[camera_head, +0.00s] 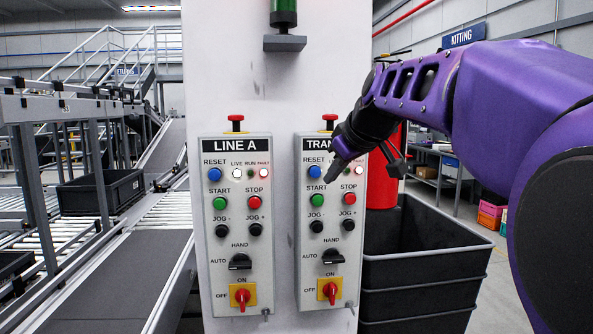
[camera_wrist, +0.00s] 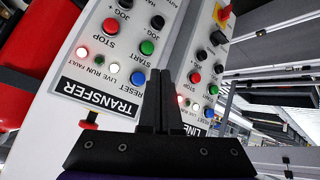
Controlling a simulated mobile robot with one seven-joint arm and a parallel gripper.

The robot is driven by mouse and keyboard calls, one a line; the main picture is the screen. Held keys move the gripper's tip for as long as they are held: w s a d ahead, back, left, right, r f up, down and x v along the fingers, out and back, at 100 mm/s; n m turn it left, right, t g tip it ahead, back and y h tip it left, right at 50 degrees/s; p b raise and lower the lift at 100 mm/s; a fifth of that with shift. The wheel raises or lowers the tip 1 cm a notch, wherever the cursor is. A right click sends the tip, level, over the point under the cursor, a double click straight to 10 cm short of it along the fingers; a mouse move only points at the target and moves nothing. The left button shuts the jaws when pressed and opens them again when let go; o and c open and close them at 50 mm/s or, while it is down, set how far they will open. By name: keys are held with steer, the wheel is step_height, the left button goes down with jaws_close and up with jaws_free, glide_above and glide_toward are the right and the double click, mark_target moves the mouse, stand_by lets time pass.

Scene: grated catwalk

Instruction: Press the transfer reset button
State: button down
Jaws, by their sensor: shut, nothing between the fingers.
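The TRANSFER panel (camera_head: 346,260) is the right one of two grey control boxes on a white column. Its blue reset button (camera_head: 314,171) is at the upper left, under the partly hidden label; in the wrist view the same button (camera_wrist: 138,77) shows just left of my fingertips. My gripper (camera_head: 331,178) is shut and empty, in front of the panel, its tips slightly right of and below the button in the head view. Whether the tips touch the panel I cannot tell. They appear beside the button, not over it.
The LINE A panel (camera_head: 235,270) with its own blue reset button (camera_head: 214,174) stands to the left. The green start button (camera_head: 317,200) is just below. Red mushroom buttons top both boxes. Dark bins (camera_head: 420,255) and a red cylinder (camera_head: 385,175) stand right of the column.

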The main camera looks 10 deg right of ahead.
mark_target(319, 170)
steer(key=shift+s+a+f+n+g+y, duration=0.3)
steer(key=shift+a+f+n+y, duration=0.1)
steer(key=shift+a+f, duration=0.25)
steer(key=shift+w, duration=0.1)
steer(key=w+p, duration=0.4)
steer(key=w, duration=0.3)
steer(key=shift+w+d, duration=0.15)
steer(key=shift+w, duration=0.2)
steer(key=shift+w+p, duration=0.35)
steer(key=shift+w, duration=0.2)
steer(key=shift+w, duration=0.15)
stand_by(1.1)
steer(key=shift+w, duration=0.25)
